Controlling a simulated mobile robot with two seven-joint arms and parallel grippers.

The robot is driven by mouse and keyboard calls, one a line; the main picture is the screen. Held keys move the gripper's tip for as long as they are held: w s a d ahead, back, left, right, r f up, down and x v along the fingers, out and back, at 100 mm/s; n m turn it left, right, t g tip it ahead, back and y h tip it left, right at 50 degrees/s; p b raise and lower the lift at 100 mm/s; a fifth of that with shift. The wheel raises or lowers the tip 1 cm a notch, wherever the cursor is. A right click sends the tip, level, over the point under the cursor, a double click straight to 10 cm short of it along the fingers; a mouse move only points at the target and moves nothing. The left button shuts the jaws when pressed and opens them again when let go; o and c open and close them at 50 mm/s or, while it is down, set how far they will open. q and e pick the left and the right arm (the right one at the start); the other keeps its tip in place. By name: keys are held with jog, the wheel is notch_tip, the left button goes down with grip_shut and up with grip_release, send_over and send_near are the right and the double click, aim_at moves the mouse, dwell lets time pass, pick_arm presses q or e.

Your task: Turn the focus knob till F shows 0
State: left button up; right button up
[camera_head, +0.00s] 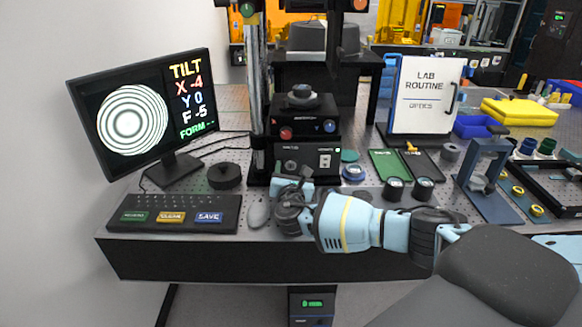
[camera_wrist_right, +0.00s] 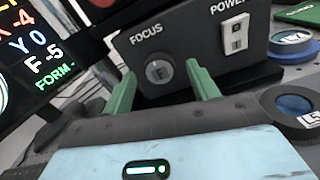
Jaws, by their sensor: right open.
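The focus knob (camera_wrist_right: 159,72) is a small round grey knob marked F, under the word FOCUS on a dark control box (camera_head: 310,174). In the head view the knob (camera_head: 291,166) shows just beyond my right gripper (camera_head: 292,184). In the wrist view my right gripper (camera_wrist_right: 162,88) is open, with one green finger on each side of the knob; gaps show between fingers and knob. The monitor (camera_head: 145,106) reads X -4, Y 0, F -5 and FORM with dashes, beside a pattern of rings. My left gripper is not in view.
A white POWER switch (camera_wrist_right: 235,34) is right of the knob. A keyboard (camera_head: 175,213), black puck (camera_head: 224,176) and grey mouse (camera_head: 258,214) lie left of my right gripper. Round parts (camera_head: 394,188) and a green tray (camera_head: 390,165) stand to its right.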

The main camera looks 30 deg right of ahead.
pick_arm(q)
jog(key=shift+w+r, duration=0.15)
pick_arm(e)
jog(key=shift+x, duration=1.05)
jog(key=c, duration=1)
